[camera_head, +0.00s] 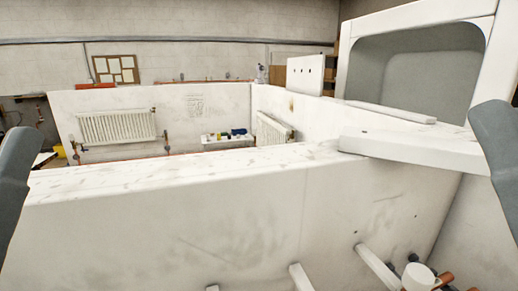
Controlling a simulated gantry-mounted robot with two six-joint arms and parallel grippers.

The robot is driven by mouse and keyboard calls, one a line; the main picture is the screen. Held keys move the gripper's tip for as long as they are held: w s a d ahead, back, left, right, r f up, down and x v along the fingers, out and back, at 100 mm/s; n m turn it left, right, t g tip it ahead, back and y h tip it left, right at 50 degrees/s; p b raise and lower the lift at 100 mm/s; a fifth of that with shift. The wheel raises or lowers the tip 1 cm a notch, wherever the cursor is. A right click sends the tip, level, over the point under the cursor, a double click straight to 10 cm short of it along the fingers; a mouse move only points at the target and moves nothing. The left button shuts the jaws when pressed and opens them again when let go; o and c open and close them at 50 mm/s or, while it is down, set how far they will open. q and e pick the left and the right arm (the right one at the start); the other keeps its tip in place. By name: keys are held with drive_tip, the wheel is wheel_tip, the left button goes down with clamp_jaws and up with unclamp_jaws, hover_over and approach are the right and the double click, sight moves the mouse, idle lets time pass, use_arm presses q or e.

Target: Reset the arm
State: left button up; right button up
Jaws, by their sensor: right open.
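My right arm (497,150) shows as a rounded grey part at the right edge, in front of the white wall. Its fingertips cannot be made out clearly. On the left edge, a grey part of my left arm (12,185) shows, and its gripper is outside the picture. I see nothing held.
A white partition wall (190,205) with a wide top crosses in front. White stubs (375,265) and a white valve-like cylinder (418,277) stand low at right. A ledge (415,150) juts out at right. A radiator (117,126) hangs on the far wall.

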use_arm(q)
wheel_tip(320, 180, up, 38)
drive_tip(key=p, duration=3.8)
use_arm(e)
wheel_tip(320, 180, up, 36)
drive_tip(key=w+d+h, duration=0.1)
drive_tip(key=d+h, duration=0.1)
drive_tip(key=h, duration=0.2)
drive_tip(key=shift+w+d+r+h, duration=0.2)
drive_tip(key=shift+w+r+h, duration=0.05)
drive_tip(key=shift+w+h, duration=0.15)
